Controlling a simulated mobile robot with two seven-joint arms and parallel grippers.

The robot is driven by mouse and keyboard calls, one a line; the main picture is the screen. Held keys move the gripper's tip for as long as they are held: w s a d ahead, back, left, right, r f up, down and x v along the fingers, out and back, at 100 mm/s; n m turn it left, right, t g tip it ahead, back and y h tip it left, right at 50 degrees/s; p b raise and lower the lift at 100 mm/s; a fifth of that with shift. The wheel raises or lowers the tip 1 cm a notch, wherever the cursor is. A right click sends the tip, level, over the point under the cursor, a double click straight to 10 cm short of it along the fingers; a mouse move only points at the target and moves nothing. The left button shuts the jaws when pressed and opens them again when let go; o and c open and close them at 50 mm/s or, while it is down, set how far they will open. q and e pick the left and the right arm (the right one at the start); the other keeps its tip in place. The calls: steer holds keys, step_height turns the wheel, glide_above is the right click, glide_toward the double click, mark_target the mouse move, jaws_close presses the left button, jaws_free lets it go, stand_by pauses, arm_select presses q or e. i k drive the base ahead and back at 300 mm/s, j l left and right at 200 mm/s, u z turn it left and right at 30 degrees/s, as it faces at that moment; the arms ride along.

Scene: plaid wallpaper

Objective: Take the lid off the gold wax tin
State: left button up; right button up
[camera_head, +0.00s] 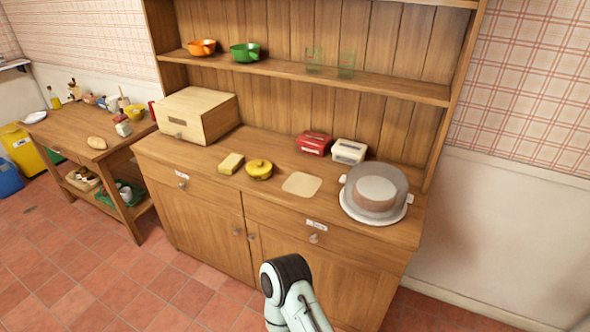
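A round yellow-gold tin (259,170) stands on the wooden sideboard counter, left of the middle. A small knob-like part shows on its top, and it looks closed, with the lid on. A white and black link of my own arm rises at the bottom of the view, in front of the sideboard. Neither of my grippers is in view.
On the sideboard (190,158), a yellow block (231,163) lies left of the tin and a flat beige mat (301,184) right. Around them are a wooden box (205,118), a red box (313,143), a white box (348,151) and a domed cake stand (373,192).

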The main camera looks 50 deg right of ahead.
mark_target(257, 167)
steer(key=z, duration=1.5)
steer(key=i+j, duration=0.15)
steer(key=i, duration=0.2)
steer(key=i+j, duration=0.15)
steer(key=i, duration=0.25)
